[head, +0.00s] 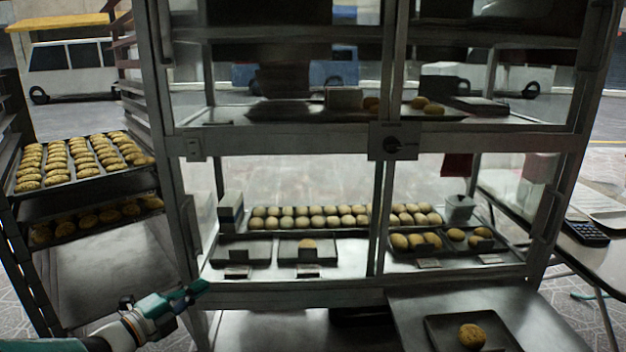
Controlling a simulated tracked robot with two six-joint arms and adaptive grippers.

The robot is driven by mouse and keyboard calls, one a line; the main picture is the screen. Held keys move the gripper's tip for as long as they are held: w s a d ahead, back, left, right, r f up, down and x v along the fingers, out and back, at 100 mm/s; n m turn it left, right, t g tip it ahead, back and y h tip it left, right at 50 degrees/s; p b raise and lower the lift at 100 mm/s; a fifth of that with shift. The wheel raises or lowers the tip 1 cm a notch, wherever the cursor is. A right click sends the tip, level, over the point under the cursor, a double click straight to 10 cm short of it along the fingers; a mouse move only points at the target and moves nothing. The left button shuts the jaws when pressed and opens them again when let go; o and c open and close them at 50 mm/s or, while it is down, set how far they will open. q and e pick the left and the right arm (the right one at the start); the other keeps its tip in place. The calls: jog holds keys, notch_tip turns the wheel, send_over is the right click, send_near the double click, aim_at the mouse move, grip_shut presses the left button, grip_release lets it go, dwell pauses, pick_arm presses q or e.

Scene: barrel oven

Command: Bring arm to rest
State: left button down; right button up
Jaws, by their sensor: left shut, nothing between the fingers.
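My left gripper (196,289) shows at the lower left in the head view, on an arm that comes in from the bottom left corner. Its teal fingers are shut with nothing between them. It is in front of the lower left post of the glass display cabinet (290,297); I cannot tell whether it touches the post. My right gripper is not in view.
A rack at the left holds a tray (62,185) of several pastries. The cabinet shelves hold trays of buns (318,222). A dark tray with one bun (471,336) lies on a metal surface (400,318) at the lower right. A calculator (587,233) lies on the right table.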

pick_arm(q)
jog(key=s+d+f+n+g, duration=0.1)
jog(key=d+f+n+g, duration=0.15)
jog(key=d+f, duration=0.4)
jog(key=s+d+f+n+g, duration=0.1)
jog(key=s+d+f+n, duration=0.2)
jog(key=f, duration=0.7)
jog(key=s+d+f+n+g+y, duration=0.1)
jog(key=s+d+f+n+g, duration=0.15)
jog(key=s+f+n, duration=0.35)
jog(key=s+d+f+n+g+y, duration=0.2)
jog(key=s+d+f, duration=0.15)
jog(key=f, duration=0.45)
jog(key=s+f+n+g+y, duration=0.1)
jog(key=s+f+n+g, duration=0.3)
jog(key=s, duration=0.5)
jog(key=s+f+n+g+y, duration=0.1)
jog(key=s+f+n+g, duration=0.15)
jog(key=s+n, duration=0.55)
notch_tip(320, 180, up, 25)
jog(key=s+p, duration=0.1)
jog(key=p, duration=2.4)
jog(key=shift+s+a+f+p, duration=0.15)
jog(key=shift+s+a+p, duration=0.1)
jog(key=shift+p, duration=0.1)
